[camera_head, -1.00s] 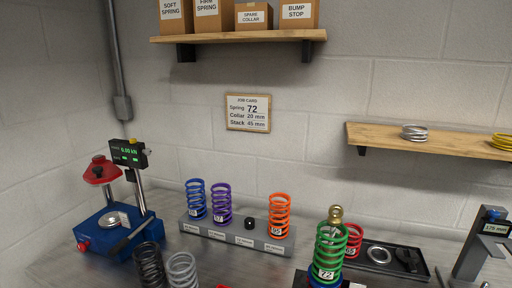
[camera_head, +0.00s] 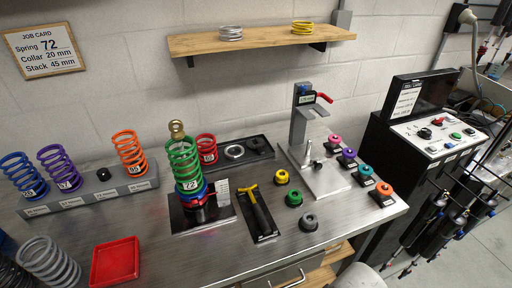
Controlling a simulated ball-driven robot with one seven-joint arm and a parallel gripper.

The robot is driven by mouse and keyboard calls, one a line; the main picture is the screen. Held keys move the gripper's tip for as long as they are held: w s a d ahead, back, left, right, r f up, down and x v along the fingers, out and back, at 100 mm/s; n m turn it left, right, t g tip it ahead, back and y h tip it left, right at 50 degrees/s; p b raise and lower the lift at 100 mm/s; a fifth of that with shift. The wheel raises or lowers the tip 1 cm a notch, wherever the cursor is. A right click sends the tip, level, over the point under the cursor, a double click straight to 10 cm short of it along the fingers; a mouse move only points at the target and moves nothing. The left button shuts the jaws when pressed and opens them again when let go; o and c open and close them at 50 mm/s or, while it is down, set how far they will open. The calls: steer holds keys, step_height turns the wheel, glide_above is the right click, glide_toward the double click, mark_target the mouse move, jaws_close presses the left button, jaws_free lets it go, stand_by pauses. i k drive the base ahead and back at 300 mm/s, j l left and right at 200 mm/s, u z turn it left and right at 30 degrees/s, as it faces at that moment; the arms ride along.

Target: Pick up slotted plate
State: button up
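No part is labelled as the slotted plate, and at this size I cannot make out a slot. A round silver plate-like part (camera_head: 235,151) lies in a black tray (camera_head: 262,159) behind the green spring, and it may be the slotted plate. A dark part (camera_head: 257,144) lies to its right in the same tray. The green spring (camera_head: 183,160) marked 72 stands upright around a shock with a gold top, on a dark base. My gripper is not in view.
A red spring (camera_head: 206,148) stands beside the tray's left end. A yellow-handled tool (camera_head: 258,207), several round collars and a grey upright gauge (camera_head: 301,120) stand to the right. A red tray (camera_head: 115,262) sits front left. A wooden shelf (camera_head: 262,42) hangs above.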

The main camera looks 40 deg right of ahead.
mark_target(258, 147)
steer(key=i+l+u, duration=0.1)
steer(key=l+u, duration=0.75)
steer(key=l, duration=0.3)
